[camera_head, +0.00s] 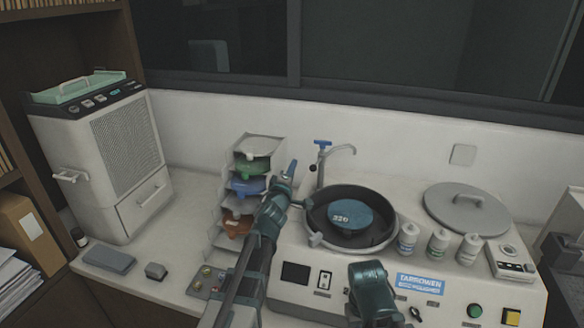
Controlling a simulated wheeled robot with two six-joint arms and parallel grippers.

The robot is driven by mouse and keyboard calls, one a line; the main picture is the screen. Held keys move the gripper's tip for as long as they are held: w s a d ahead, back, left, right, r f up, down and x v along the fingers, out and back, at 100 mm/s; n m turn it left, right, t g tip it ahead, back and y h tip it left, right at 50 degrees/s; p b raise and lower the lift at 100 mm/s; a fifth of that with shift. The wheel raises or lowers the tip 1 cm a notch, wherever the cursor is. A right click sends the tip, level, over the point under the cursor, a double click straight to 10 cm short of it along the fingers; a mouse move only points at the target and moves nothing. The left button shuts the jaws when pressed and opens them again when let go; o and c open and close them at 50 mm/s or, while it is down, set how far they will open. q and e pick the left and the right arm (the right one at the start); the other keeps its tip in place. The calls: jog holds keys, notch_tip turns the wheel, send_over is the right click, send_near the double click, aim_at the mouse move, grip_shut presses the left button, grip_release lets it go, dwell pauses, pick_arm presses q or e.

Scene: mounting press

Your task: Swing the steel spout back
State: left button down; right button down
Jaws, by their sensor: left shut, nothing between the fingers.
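The steel spout (342,149) is a curved tube on an upright post with a blue lever (322,144) on top. It stands at the back left of the polisher, behind the bowl (386,238). Its outlet end points to the right, above the back of the bowl. My left gripper (292,168) is shut and empty, to the left of the spout post and apart from it. My left arm reaches up past the bowl's left side. A teal part of my right arm shows at the bottom centre; its fingers are not visible.
The bowl holds a blue disc (362,215) marked 320. Several white bottles (438,246) stand right of it, before a round grey lid (467,208). A rack of coloured trays (252,166) stands close left of my left arm. A white machine (100,165) stands further left.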

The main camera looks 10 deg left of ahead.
pick_arm(q)
jog(key=s+d, duration=0.1)
jog(key=s, duration=0.8)
jog(key=shift+s+d+f+b, duration=0.15)
jog(key=shift+s+f+b, duration=0.05)
jog(key=shift+f+b, duration=0.1)
